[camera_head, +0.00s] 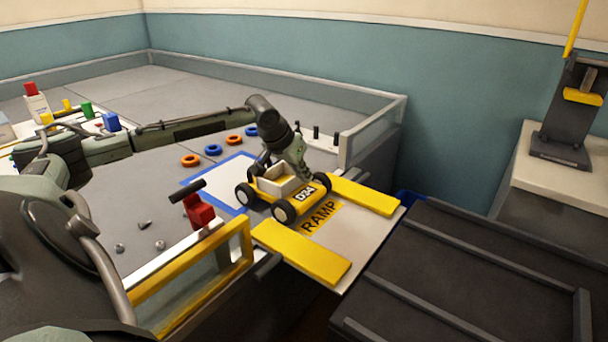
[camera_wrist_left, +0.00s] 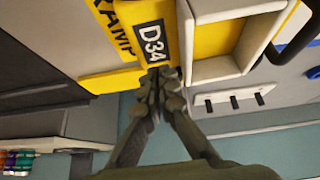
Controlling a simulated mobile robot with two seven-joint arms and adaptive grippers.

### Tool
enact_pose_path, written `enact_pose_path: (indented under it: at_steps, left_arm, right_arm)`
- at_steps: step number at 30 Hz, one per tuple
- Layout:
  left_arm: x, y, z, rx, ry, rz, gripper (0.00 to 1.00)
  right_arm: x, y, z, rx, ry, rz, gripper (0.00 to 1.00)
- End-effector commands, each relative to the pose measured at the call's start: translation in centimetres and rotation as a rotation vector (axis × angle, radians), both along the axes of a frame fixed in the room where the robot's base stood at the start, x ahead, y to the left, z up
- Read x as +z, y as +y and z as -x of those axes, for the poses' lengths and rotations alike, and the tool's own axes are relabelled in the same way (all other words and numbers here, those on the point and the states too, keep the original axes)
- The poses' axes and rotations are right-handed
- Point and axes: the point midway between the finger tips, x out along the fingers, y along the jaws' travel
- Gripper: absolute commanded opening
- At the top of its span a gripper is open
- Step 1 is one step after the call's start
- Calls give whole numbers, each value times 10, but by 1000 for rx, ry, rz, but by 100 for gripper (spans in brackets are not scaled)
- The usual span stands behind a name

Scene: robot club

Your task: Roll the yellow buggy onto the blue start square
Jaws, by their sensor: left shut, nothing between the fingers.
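The yellow buggy (camera_head: 285,192), with dark wheels, an open box on top and a D34 plate, stands at the arena end of the ramp (camera_head: 345,225). Its left end is at the edge of the blue-outlined start square (camera_head: 225,178), and it hides part of that square. My left gripper (camera_head: 300,172) reaches down at the far side of the buggy, its fingertips partly hidden. In the left wrist view my shut, empty gripper (camera_wrist_left: 160,76) is close against the buggy (camera_wrist_left: 218,40) by its D34 plate; contact is unclear. My right gripper is out of view.
Yellow rails (camera_head: 302,252) flank the ramp. A red clamp with a black handle (camera_head: 198,209) stands on the near arena wall. Orange and blue rings (camera_head: 213,149) lie beyond the square. A dark ribbed surface (camera_head: 470,275) is at the right. The far arena floor is clear.

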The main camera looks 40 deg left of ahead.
Motion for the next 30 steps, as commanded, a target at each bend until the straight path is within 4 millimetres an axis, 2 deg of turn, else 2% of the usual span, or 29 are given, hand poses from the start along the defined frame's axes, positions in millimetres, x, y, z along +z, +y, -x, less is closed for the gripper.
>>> enact_pose_path:
  at_steps: [8,24,30]
  left_arm:
    - [-4,0,0,0,2,0,0]
    - [-29,0,0,-1,1,1,0]
    - [-33,0,0,0,1,0,0]
  right_arm:
    - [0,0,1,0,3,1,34]
    - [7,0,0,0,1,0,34]
    - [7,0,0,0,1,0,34]
